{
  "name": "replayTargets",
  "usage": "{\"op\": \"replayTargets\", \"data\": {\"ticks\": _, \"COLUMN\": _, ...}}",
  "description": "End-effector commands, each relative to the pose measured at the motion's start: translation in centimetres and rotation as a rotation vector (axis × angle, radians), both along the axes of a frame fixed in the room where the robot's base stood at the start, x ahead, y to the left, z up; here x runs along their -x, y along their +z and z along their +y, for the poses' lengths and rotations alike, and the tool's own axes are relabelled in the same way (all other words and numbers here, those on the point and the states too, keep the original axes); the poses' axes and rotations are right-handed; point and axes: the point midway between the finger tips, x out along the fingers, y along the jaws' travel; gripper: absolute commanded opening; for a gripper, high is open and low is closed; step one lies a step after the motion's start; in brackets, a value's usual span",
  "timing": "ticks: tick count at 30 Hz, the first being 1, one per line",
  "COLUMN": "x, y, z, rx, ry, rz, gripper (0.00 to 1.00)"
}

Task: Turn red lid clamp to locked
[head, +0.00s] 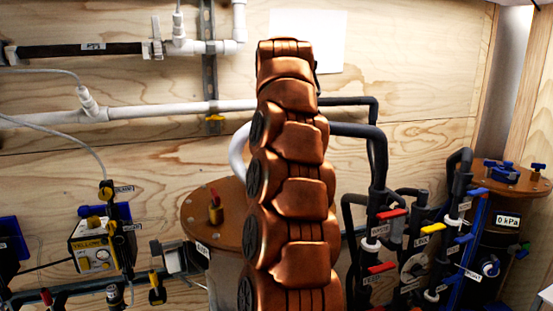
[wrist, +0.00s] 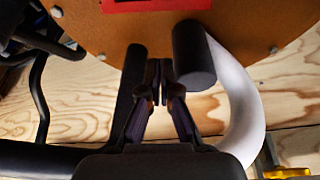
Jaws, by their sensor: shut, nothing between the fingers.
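A small upright red clamp (head: 215,197) stands on the left part of the round brown lid (head: 205,235) in the head view. My copper-coloured arm covers the lid's right side. In the wrist view the lid (wrist: 110,30) fills the top, and a red piece with a dark middle (wrist: 150,4) is cut off by the top edge. I cannot tell whether that piece is the clamp. My gripper (wrist: 160,90) is shut and empty, apart from the red piece, near the lid's edge. My gripper is hidden in the head view.
A white curved pipe with a dark end (wrist: 240,95) is close to my gripper's right. Black pipes (head: 375,150) and colored valve handles (head: 393,214) stand at right. A second brown lid with blue clamps (head: 500,175) is far right. A yellow box (head: 92,245) is left.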

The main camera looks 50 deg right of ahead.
Motion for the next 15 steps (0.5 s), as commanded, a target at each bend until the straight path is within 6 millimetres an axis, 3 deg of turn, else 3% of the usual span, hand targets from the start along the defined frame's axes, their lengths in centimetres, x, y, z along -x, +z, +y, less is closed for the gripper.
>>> {"op": "replayTargets", "data": {"ticks": 15, "x": -0.8, "y": -2.9, "z": -0.6, "rx": 0.0, "ry": 0.003, "rz": 0.001, "gripper": 0.0}}
